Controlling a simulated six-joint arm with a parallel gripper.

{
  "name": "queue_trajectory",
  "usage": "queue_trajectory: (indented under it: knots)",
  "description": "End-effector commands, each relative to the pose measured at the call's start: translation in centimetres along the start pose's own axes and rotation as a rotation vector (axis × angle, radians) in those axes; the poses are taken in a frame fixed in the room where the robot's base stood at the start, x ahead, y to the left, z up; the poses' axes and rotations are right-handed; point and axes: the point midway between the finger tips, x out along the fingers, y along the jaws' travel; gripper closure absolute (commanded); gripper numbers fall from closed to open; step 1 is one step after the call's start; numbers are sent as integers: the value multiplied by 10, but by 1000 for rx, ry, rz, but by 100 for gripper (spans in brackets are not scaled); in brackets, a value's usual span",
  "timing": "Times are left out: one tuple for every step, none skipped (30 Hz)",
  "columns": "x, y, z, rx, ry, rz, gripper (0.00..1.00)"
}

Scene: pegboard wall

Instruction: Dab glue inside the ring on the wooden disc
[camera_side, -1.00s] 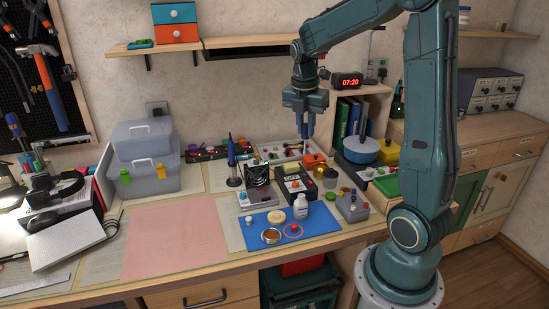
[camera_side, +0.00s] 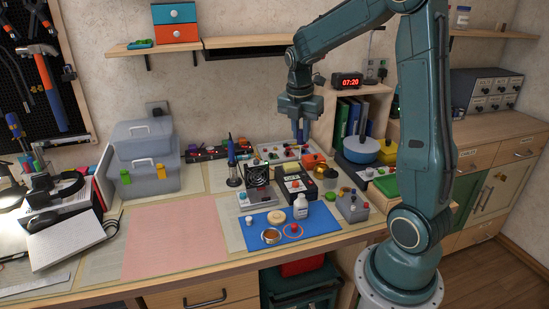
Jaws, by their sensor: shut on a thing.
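On a blue mat (camera_side: 325,239) lie a brown round piece with a pale rim (camera_side: 271,236), an orange-red ring-shaped piece (camera_side: 293,231) and a pale wood-coloured round piece (camera_side: 276,217). I cannot tell which of these is the wooden disc with the ring. A white bottle (camera_side: 300,207) with a pale cap stands upright on the mat behind them. My gripper (camera_side: 301,133) is high above the back of the bench, well away from the mat. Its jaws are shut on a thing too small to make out.
Behind the mat stand a black fan unit (camera_side: 257,175), a black box with a yellow top (camera_side: 295,184) and a grey box with knobs (camera_side: 352,206). A soldering iron (camera_side: 232,160) stands upright to their left. The pink mat (camera_side: 175,243) is bare.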

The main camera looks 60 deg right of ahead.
Motion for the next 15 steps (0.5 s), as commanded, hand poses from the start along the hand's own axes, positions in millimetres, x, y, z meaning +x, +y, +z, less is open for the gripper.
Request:
queue_trajectory:
  knots:
    - [10, 4, -4, -5, 2, -5, 100]
    - [15, 7, -6, -8, 1, -5, 100]
    - [23, 11, -9, -10, 0, -5, 100]
    - [29, 14, -12, -11, 0, -5, 100]
    - [36, 16, -14, -13, -1, -5, 100]
    - [45, 20, -19, -16, -1, -6, 100]
    - [52, 23, -22, -18, -1, -5, 100]
    - [59, 26, -25, -20, -1, -4, 100]
    - [68, 30, -30, -22, -1, -2, 100]
    - [75, 32, -34, -24, 0, -2, 100]
    - [81, 34, -37, -26, -1, 0, 100]
    - [90, 37, -42, -26, 0, 0, 100]
    - [96, 38, -45, -28, 0, 1, 100]
    - [101, 40, -48, -29, 0, 3, 100]
    - [108, 42, -52, -29, 1, 5, 100]
